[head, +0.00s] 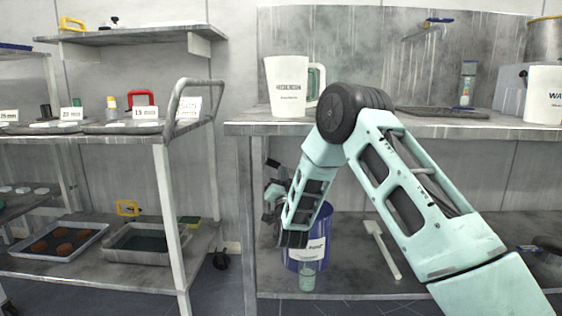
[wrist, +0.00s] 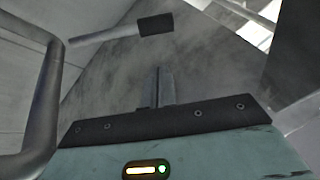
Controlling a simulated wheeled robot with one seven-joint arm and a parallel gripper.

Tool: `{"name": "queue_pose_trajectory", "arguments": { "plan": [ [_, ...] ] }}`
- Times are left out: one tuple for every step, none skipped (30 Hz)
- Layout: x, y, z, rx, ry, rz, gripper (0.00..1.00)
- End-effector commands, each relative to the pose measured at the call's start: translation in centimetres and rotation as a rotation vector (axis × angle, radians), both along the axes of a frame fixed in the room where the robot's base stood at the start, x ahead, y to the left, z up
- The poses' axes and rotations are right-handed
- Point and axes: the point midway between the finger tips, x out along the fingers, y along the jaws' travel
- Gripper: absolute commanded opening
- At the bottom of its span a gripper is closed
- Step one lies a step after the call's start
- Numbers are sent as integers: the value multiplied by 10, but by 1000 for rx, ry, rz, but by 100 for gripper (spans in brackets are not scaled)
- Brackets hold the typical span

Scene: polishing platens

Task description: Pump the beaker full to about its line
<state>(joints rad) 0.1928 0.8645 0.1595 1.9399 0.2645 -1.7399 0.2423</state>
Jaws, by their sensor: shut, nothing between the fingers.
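A blue drum (head: 322,228) with a white label stands on the lower shelf under the bench, partly behind my arm. A small greenish see-through beaker (head: 307,279) stands on the shelf in front of it; its line and level are too small to read. The drum's top is mostly hidden by my arm. My gripper (wrist: 158,84) is shut and empty. In the wrist view, a grey rod with a dark block-shaped grip (wrist: 156,24), apparently the pump lever, lies beyond the fingertips, apart from them in the picture. A bent grey pipe (wrist: 47,95) is close at left.
The bench top (head: 250,127) above the shelf carries a white jug (head: 289,82) and, at right, a white container (head: 543,95). A cart (head: 172,205) with trays stands at left.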

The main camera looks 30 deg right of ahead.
Motion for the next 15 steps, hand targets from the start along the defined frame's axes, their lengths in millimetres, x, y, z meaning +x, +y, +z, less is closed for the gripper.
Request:
{"name": "queue_pose_trajectory", "arguments": {
  "plan": [
    [-6, 3, -3, 0, 4, 1, 0],
    [-9, 5, -5, 1, 3, 1, 0],
    [-13, 6, -7, 1, 4, 2, 0],
    [-15, 7, -8, 1, 1, 1, 0],
    [-17, 8, -9, 1, 1, 1, 0],
    [-19, 9, -11, 1, 1, 1, 0],
    [-20, 10, -11, 1, 1, 2, 0],
    [-21, 10, -12, 0, 0, 2, 0],
    [-22, 10, -12, 0, -1, 1, 0],
    [-22, 10, -12, 0, -1, 1, 0],
    [-22, 10, -12, 0, -1, 1, 0],
    [-22, 10, -12, 0, -2, 1, 0],
    [-22, 10, -12, 0, -2, 1, 0],
    [-21, 12, -12, 2, 3, 5, 0],
    [-20, 16, -11, 7, 16, 15, 0]
  ]
}}
